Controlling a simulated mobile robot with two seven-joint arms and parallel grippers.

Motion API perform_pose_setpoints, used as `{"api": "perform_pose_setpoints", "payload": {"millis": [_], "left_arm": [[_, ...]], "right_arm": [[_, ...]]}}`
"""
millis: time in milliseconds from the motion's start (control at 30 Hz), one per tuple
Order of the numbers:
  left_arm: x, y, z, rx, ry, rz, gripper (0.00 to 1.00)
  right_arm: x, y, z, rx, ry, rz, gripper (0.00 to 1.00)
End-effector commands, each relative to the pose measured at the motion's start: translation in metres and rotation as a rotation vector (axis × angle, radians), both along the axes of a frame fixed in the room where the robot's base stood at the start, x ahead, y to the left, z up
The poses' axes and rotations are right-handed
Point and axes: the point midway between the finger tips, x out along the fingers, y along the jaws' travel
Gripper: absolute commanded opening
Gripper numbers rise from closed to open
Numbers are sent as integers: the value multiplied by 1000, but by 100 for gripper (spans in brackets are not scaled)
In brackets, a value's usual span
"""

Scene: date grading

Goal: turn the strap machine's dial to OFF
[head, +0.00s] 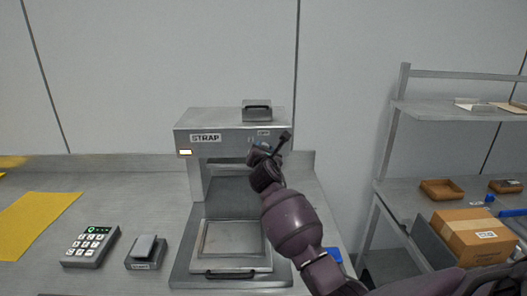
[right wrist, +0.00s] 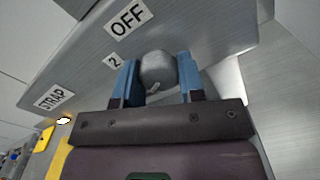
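The strap machine (head: 225,117) stands on the bench, a grey box on a post with a STRAP label and a lit lamp (head: 185,153) at its front left. In the right wrist view its round grey dial (right wrist: 158,70) sits between the two blue fingers of my right gripper (right wrist: 157,78). The fingers appear to press on both sides of it. An OFF label (right wrist: 128,18) and a 2 label (right wrist: 115,61) are beside the dial. In the head view my right gripper (head: 265,146) is at the machine's front right and covers the dial. My left gripper is not in view.
A framed plate with a handle (head: 231,274) lies below the machine head. A keypad (head: 91,246) and a small grey device (head: 146,252) are to the left, beside a yellow mat (head: 35,222). A shelf rack (head: 447,108) with boxes stands at right.

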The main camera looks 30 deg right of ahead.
Motion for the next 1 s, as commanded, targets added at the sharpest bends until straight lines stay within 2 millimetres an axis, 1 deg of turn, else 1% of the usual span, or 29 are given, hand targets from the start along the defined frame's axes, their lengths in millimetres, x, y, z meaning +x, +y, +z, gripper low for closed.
{"api": "perform_pose_setpoints", "payload": {"millis": [33, 67, 100, 300, 467, 667, 1000], "left_arm": [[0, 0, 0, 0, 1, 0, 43], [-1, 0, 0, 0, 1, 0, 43], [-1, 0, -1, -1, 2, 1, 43], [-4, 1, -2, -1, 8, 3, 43], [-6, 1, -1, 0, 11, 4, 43], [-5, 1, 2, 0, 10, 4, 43], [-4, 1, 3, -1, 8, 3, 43]], "right_arm": [[0, 0, 0, 0, 0, 0, 19], [0, 0, 0, 0, 0, 0, 14], [0, 0, 0, 0, 0, 0, 13], [0, 0, 0, 14, -8, -1, 13], [0, 0, 0, 62, -37, -1, 13], [0, 1, 0, 178, -108, -1, 13], [0, 1, 1, 451, -275, -2, 13]]}}
